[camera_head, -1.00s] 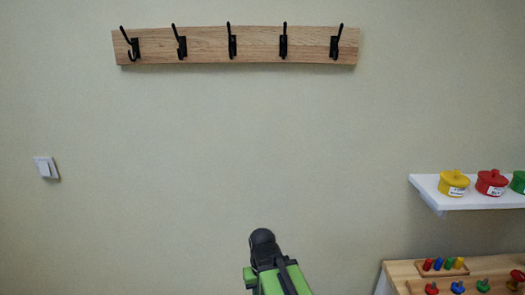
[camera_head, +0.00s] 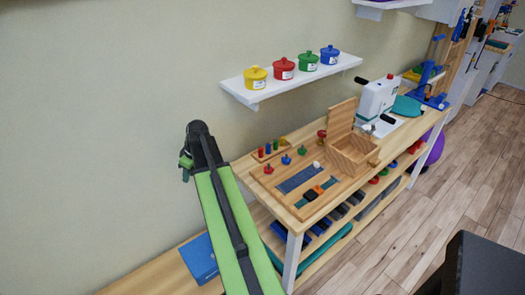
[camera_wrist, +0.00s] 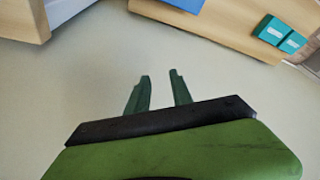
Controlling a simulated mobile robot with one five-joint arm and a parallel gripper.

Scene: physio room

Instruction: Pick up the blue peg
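The blue peg (camera_head: 268,148) stands in a small wooden peg block (camera_head: 257,158) at the near left back of the wooden bench (camera_head: 292,222), in the head view. It stands between a red peg (camera_head: 261,152) and a green peg (camera_head: 275,145), with a yellow peg (camera_head: 282,141) at the row's end. My gripper (camera_wrist: 159,75) shows in the wrist view with its two green fingers apart and nothing between them. The blue peg does not show in the wrist view. In the head view my green arm is left of the bench, apart from the peg block.
A white shelf (camera_head: 257,98) with coloured pots hangs above the peg block. A board (camera_head: 304,213) with coloured knobs and an open wooden box (camera_head: 350,155) are on the bench. A blue item (camera_head: 199,259) lies at lower left. Wooden floor (camera_head: 425,205) is open at right.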

